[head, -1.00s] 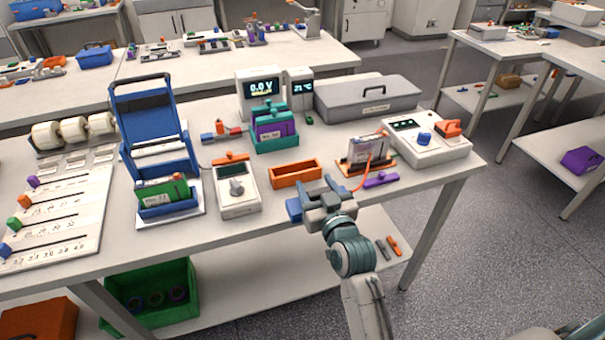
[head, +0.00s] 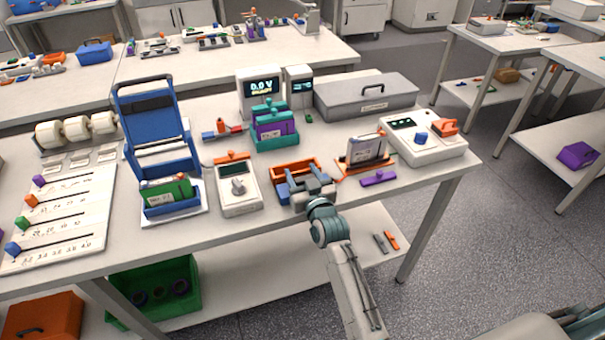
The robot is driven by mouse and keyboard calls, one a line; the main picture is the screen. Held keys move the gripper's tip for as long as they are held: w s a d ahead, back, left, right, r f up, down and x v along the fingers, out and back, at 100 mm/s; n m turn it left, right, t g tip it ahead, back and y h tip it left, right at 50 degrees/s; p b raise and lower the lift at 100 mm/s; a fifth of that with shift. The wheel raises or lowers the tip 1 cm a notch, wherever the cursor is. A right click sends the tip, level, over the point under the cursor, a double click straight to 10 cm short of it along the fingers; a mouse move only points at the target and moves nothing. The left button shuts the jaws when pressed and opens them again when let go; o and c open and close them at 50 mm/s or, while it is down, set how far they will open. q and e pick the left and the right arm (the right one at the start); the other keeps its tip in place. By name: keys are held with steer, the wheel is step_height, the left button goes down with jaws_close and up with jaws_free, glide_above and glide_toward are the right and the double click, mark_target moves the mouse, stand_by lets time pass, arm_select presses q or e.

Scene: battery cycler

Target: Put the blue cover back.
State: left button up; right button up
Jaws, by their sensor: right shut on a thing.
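My right gripper (head: 313,193) is at the front of the table, just in front of the orange tray (head: 296,168). It is shut on a small blue piece, which looks like the blue cover (head: 284,193). The blue cover shows at the left of the fingers, close to the tray's front wall. The fingers and wrist hide part of it, and I cannot tell whether it touches the tray or the table. My left gripper is not in view.
A purple strip (head: 378,178) and an orange holder with an upright cell (head: 366,152) are right of the gripper. The grey meter (head: 237,190) and a blue stand (head: 155,120) are to the left. The table's front edge is just below the gripper.

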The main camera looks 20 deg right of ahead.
steer(key=shift+f, duration=0.2)
steer(key=o, duration=1.1)
steer(key=shift+r, duration=0.1)
steer(key=shift+c, duration=0.2)
steer(key=shift+r, duration=0.1)
